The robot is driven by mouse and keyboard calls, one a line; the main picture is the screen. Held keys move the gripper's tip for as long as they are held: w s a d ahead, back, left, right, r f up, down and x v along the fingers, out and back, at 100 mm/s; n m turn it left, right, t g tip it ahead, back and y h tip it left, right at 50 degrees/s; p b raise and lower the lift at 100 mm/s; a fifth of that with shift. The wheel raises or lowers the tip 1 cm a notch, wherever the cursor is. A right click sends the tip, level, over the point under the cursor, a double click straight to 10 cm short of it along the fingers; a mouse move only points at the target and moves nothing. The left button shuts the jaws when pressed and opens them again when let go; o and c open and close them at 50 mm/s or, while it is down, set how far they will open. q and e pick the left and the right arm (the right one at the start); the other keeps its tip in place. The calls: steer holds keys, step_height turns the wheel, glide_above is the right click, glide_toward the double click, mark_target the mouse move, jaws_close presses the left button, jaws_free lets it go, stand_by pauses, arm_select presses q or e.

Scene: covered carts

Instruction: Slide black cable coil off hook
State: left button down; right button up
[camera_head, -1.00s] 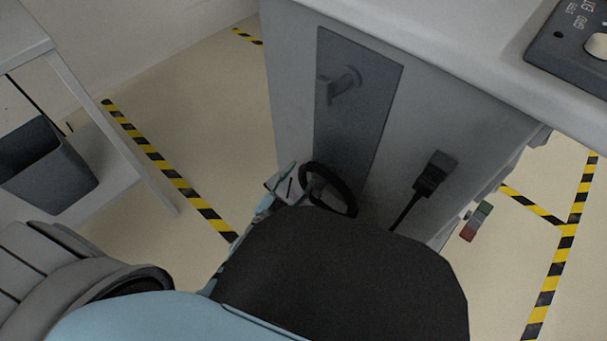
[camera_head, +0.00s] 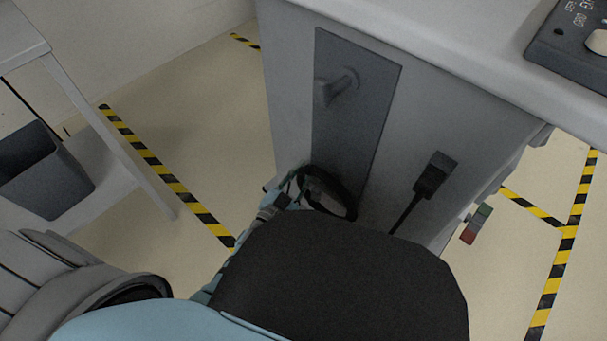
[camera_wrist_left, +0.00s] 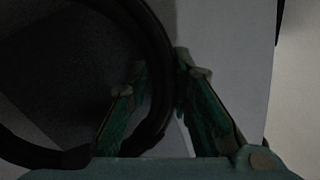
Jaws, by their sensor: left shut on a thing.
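The black cable coil (camera_head: 349,204) is below the hook, in front of the cart's side, and clear of the hook. The grey hook (camera_head: 337,88) sticks out from a dark panel (camera_head: 362,112) on that side and is bare. My left gripper (camera_head: 288,186) is at the coil's left side, partly hidden by my arm. In the left wrist view, the coil (camera_wrist_left: 158,32) runs as a thick dark loop between the green fingers of my left gripper (camera_wrist_left: 162,78), which is shut on it. My right gripper is not in view.
A black plug with a cable (camera_head: 434,174) is on the cart's side, right of the panel. A dark control box (camera_head: 570,50) sits on the cart top. A dark bin (camera_head: 45,172) is under a table at left. Striped tape (camera_head: 165,181) marks the open floor.

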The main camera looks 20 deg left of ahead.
arm_select(q)
steer(key=shift+r+p, duration=0.65)
steer(key=shift+p, duration=0.1)
steer(key=s+a+p, duration=0.2)
steer(key=s+a, duration=0.1)
steer(key=s, duration=0.6)
steer(key=shift+a+p, duration=0.3)
steer(key=shift+a, duration=0.1)
